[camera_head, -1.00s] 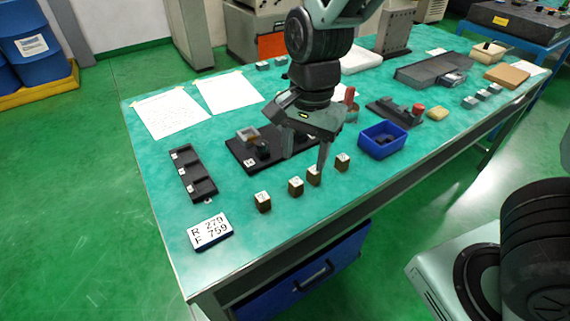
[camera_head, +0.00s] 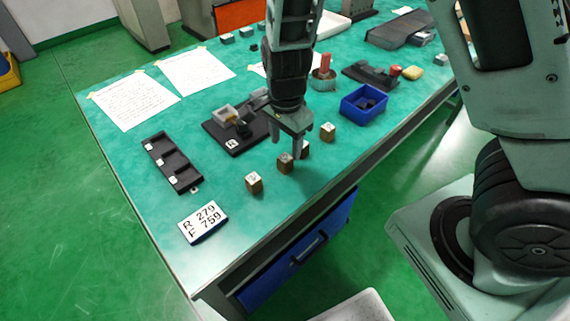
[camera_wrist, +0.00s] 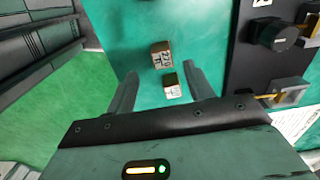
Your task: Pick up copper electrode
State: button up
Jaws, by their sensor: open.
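Several small brown, copper-coloured blocks with white marked tops stand in a row near the table's front edge: one at the left (camera_head: 254,183), one by my fingers (camera_head: 285,163), one partly hidden behind a finger, and one at the right (camera_head: 328,132). My gripper (camera_head: 285,149) points down over the middle blocks, open. In the wrist view, one block (camera_wrist: 171,86) lies between the spread fingers (camera_wrist: 161,72), touching neither. Another block (camera_wrist: 161,55) with a larger marked face sits just beyond it, near the fingertip line. I cannot tell the height of the fingertips above the table.
A black fixture (camera_head: 232,136) stands behind my gripper. A blue bin (camera_head: 363,105) is to the right. Free table lies left of the blocks.

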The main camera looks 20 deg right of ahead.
aim_at(285, 158)
jog(key=shift+w+f, duration=0.2)
jog(key=shift+f, duration=2.7)
grip_shut()
